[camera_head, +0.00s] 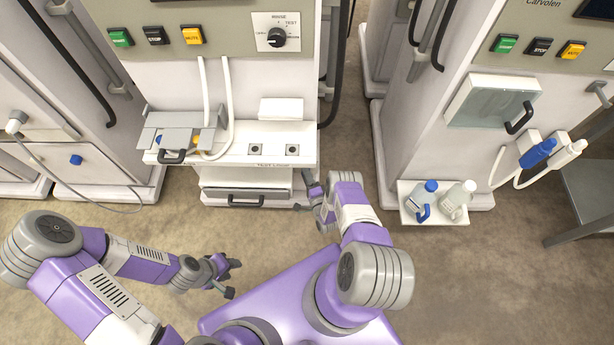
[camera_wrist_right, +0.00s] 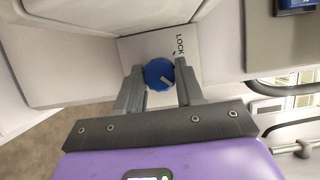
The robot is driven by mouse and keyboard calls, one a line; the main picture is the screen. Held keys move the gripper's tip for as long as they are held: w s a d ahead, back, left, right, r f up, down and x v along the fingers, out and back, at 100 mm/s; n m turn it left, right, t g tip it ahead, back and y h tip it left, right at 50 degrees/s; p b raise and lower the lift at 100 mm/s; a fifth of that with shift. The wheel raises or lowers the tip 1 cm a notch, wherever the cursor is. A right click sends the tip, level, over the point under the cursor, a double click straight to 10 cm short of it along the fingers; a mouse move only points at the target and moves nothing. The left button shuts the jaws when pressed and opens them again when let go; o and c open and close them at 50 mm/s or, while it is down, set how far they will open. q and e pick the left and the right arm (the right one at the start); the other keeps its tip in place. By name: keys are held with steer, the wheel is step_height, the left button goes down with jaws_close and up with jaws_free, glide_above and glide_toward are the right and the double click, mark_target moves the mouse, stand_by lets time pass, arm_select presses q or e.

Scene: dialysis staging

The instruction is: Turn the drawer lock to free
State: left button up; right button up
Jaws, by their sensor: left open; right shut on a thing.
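The drawer lock is a round blue knob (camera_wrist_right: 159,74) with a pale pointer mark, in the right wrist view. It sits on a light plate (camera_wrist_right: 140,48) with the word LOCK printed beside it. My right gripper (camera_wrist_right: 160,84) is shut on the knob, one finger at each side. In the head view my right gripper (camera_head: 309,194) is at the right end of a drawer (camera_head: 228,190) with a dark handle, and the knob is hidden there. My left gripper (camera_head: 232,278) is open and empty, low over the floor, apart from the machine.
The middle machine has a shelf (camera_head: 228,153) above the drawer, with a grey tray flap and white tubes. At right, a small white shelf (camera_head: 432,214) holds two bottles with a blue and a white cap. Bare floor (camera_head: 480,285) lies at lower right.

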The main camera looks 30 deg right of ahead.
stand_by(0.4)
steer(key=o, duration=1)
steer(key=shift+o, duration=0.2)
